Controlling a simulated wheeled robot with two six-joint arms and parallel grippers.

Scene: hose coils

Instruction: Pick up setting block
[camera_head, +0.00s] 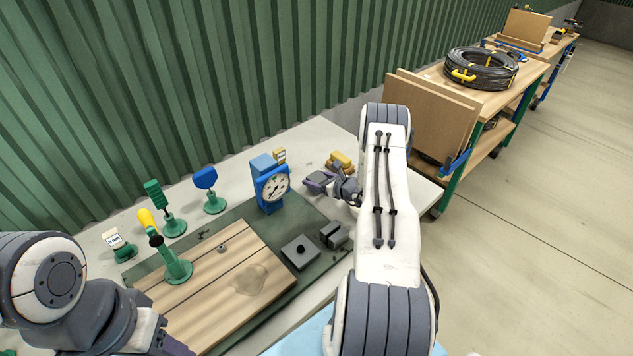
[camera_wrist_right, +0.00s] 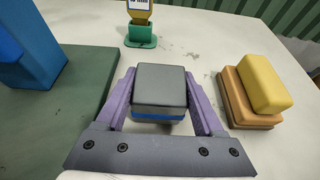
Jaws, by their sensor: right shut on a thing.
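The setting block, which I take to be the dark grey block with a blue band (camera_wrist_right: 160,88), sits between the purple fingers of my right gripper (camera_wrist_right: 163,105). The fingers are shut on its two sides. In the head view my right gripper (camera_head: 320,181) is at the far right part of the bench, to the right of the blue dial gauge; the block is hard to make out there. My left arm is at the lower left, and its gripper (camera_head: 172,345) shows only in part at the bottom edge, so its jaws cannot be judged.
A yellow block on an orange-brown one (camera_wrist_right: 258,92) lies close right of the gripper. A yellow tag on a green base (camera_wrist_right: 140,30) stands behind. The blue dial gauge (camera_head: 272,186), green-based posts (camera_head: 174,226) and a wooden board (camera_head: 215,285) are to the left.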

